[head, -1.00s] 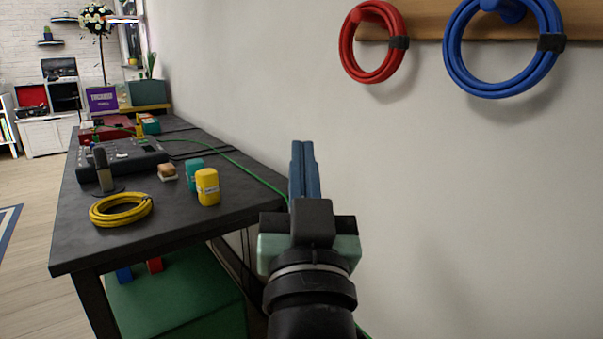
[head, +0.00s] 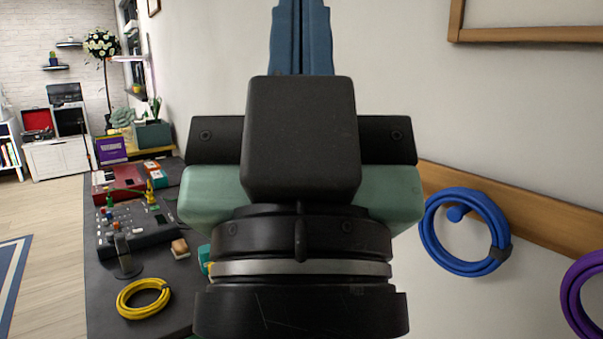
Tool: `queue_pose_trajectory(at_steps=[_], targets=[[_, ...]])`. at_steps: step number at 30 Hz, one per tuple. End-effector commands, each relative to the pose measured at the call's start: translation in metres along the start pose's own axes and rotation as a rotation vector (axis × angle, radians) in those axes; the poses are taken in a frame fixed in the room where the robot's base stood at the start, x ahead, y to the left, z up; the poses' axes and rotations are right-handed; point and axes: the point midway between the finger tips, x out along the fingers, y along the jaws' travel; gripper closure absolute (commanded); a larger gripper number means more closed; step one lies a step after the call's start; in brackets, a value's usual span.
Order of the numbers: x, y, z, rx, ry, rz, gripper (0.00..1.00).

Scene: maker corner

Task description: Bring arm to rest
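My gripper (head: 301,38) is large in the middle of the head view, pointing up and away from me. Its two blue fingers lie side by side with hardly a gap between them, and their tips are cut off by the top edge. Nothing shows between the fingers. The gripper's body hides part of the wall and the right part of the table.
A dark table (head: 108,285) at left bears a yellow cable coil (head: 143,299), a black mixer (head: 133,228) and a red box (head: 117,184). A blue coil (head: 466,232) and a purple coil (head: 590,297) hang from a wooden rail (head: 525,217). Open floor (head: 50,238) lies left.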

Motion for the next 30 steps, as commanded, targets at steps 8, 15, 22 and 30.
queue_pose_trajectory(at_steps=[8, 15, 22, 30], targets=[[0.075, 0.000, -0.071, 0.001, -0.001, -0.001, 1.00], [0.109, 0.000, -0.103, 0.001, -0.001, -0.001, 1.00], [0.114, 0.000, -0.107, 0.001, -0.001, -0.001, 1.00], [0.113, 0.000, -0.107, 0.001, 0.000, -0.001, 0.84]])
